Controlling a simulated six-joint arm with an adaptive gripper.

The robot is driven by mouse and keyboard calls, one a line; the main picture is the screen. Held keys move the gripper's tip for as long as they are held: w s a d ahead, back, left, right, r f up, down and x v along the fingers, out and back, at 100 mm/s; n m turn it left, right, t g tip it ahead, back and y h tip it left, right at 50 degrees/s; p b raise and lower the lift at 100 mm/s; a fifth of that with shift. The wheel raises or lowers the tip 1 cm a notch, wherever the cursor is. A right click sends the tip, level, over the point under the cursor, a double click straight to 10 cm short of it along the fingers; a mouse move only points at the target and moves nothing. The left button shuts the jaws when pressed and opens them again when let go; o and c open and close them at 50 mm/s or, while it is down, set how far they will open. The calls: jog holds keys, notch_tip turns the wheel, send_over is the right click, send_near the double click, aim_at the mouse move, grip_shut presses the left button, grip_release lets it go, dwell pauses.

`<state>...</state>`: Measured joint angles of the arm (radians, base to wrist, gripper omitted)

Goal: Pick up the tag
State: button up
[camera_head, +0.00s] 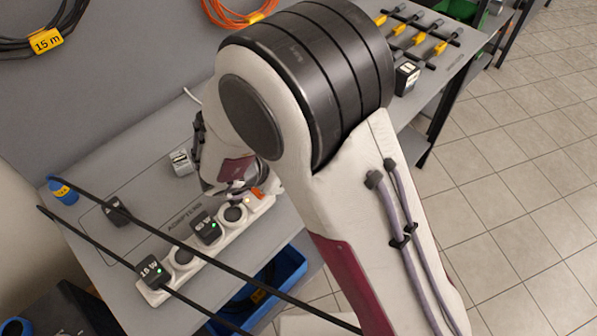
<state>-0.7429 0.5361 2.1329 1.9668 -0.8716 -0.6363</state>
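A yellow tag reading "15 m" (46,41) is on a black cable coil hanging at the upper left. A smaller yellow tag (257,17) is on an orange cable coil at the top. I cannot tell which tag the task means, and no separate loose tag is clear. My gripper (236,190) is low over the far end of a white power strip (218,240), near its orange switch. My own arm covers much of it. Its fingertips and anything between them are not clear.
A "15 W" adapter (152,271) and another black adapter (206,229) sit in the strip. A grey-white adapter (181,162), a black adapter (117,212) and a blue item (63,191) are on the bench. Black cables cross the front. A blue crate (292,264) is below.

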grip_shut()
jog(key=shift+r, duration=0.15)
dwell(0.4)
jog(key=shift+r, duration=4.85)
